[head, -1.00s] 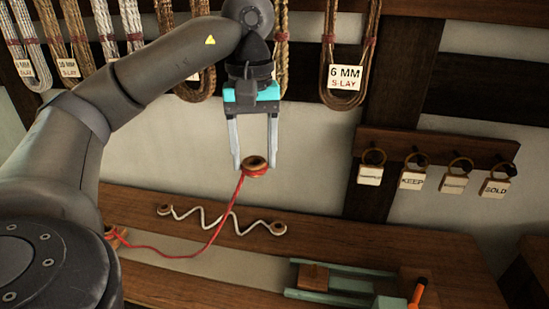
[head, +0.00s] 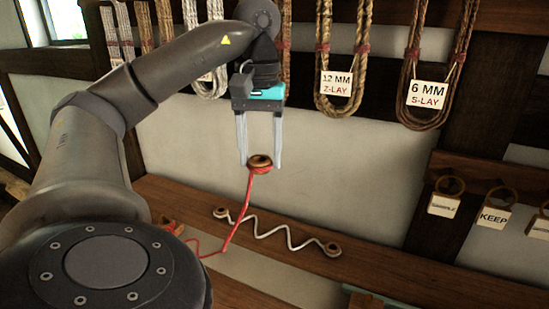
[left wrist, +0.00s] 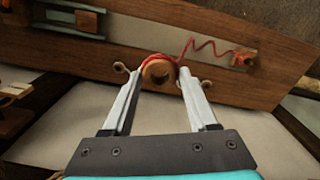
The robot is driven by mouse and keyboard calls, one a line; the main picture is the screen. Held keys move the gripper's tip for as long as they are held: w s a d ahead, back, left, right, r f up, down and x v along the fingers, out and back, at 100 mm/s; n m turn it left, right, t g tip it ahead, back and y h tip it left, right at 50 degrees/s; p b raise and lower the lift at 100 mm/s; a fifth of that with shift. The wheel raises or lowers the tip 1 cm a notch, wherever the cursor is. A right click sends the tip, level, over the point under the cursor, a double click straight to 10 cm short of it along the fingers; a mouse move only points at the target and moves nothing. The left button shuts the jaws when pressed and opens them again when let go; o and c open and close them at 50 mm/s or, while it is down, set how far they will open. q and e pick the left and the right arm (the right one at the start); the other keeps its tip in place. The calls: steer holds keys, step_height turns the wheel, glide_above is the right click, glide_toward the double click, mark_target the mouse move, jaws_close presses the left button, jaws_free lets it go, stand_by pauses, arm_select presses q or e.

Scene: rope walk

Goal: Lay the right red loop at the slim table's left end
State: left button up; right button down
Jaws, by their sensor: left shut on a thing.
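My left gripper (head: 260,161) is shut on the right red loop (head: 261,164), a wooden ring wrapped in red cord. It is held above the wooden table (head: 375,268). In the left wrist view the loop (left wrist: 158,72) sits between the fingertips. A red cord (head: 233,219) hangs from it to the other red loop (head: 171,226), which lies at the left and is partly hidden by my arm. That other loop also shows in the left wrist view (left wrist: 243,60). My right gripper is not in view.
A white zigzag cord (head: 270,231) with a ring at each end lies on the table below the held loop. A pale strip (head: 255,266) runs along the top. Tagged rope coils (head: 341,60) and hanging tags (head: 494,216) are on the wall behind.

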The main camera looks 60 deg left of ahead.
arm_select(q)
steer(key=shift+a, duration=0.1)
steer(key=s+a+b, duration=0.1)
steer(key=s+a, duration=0.5)
steer(key=a, duration=0.3)
steer(key=s+a, duration=0.6)
steer(key=a, duration=0.3)
steer(key=shift+s+a+b, duration=0.3)
steer(key=shift+s+b, duration=0.05)
steer(key=shift+b, duration=0.05)
stand_by(0.5)
